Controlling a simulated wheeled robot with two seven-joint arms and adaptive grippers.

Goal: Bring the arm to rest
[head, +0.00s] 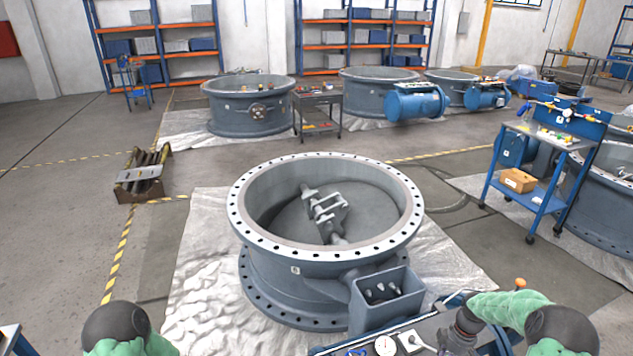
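My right arm, in a green sleeve with a dark rounded joint, comes in at the bottom right of the head view. Its dark far end (463,329), where the gripper is, points down over a bench (330,351) at the bottom edge. The fingers are too small and covered to tell open from shut, or whether they touch anything. My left arm shows only as a dark joint and green sleeve at the bottom left; its gripper is out of view. A large grey flanged butterfly valve (262,246) stands ahead, with a grey open box (385,310) on its near side.
The bench carries a round white gauge (385,346) and small tools. A blue cart (537,195) with a cardboard box (517,180) stands at right. A rack of dark bars (143,176) lies at left.

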